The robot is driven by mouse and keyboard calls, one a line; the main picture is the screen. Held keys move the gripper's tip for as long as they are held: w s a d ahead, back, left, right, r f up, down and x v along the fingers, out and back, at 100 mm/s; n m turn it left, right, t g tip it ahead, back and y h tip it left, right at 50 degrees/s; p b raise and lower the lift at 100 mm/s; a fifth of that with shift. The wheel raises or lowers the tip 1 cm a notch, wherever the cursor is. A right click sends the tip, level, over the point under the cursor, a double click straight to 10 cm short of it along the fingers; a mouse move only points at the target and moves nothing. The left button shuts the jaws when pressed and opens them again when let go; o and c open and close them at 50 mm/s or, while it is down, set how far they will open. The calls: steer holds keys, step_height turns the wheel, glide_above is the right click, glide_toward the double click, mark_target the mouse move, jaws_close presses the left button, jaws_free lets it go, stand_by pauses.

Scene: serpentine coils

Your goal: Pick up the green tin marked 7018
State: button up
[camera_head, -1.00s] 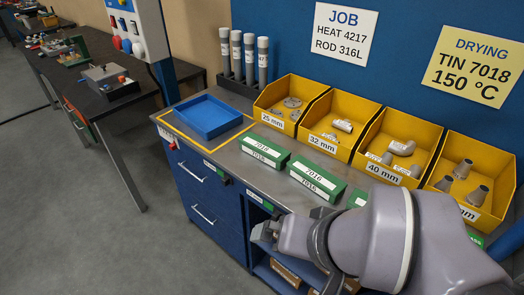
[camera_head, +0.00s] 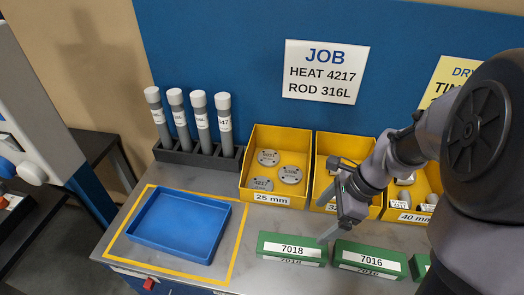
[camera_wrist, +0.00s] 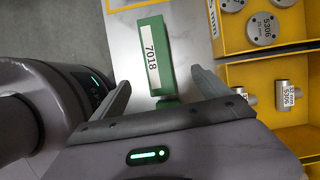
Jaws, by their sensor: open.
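The green tin marked 7018 (camera_head: 292,249) lies on the grey bench top, between the blue tray and the green tin marked 7016 (camera_head: 370,260). My gripper (camera_head: 326,203) is open and empty, raised above the bench behind and to the right of the 7018 tin in the head view. In the wrist view the 7018 tin (camera_wrist: 154,55) shows between and beyond the open fingers (camera_wrist: 160,82), its white label facing the camera. The fingers appear apart from it. Part of another green thing shows at its lower end.
A blue tray (camera_head: 178,227) sits inside a yellow outline at left. Yellow bins with metal parts, such as the 25 mm bin (camera_head: 273,199), stand behind the tins, close to my gripper. A rack of capped tubes (camera_head: 198,153) stands at the back left.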

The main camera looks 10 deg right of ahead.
mark_target(295, 245)
steer(key=b+x, duration=0.1)
steer(key=x, duration=0.3)
steer(key=b+x, duration=0.2)
steer(key=x, duration=0.1)
steer(key=d+b+x, duration=0.1)
steer(key=b+x, duration=0.1)
steer(key=x, duration=0.2)
steer(key=shift+s+a+f, duration=0.15)
steer(key=shift+s+f, duration=0.1)
steer(key=shift+f, duration=0.25)
steer(key=b+x, duration=0.1)
steer(key=x, duration=0.2)
steer(key=a+b+x, duration=0.1)
steer(key=b+x, duration=0.1)
steer(key=x, duration=0.1)
steer(key=shift+s+r, duration=0.1)
steer(key=shift+r, duration=0.15)
steer(key=shift+d+r, duration=0.1)
jaws_close()
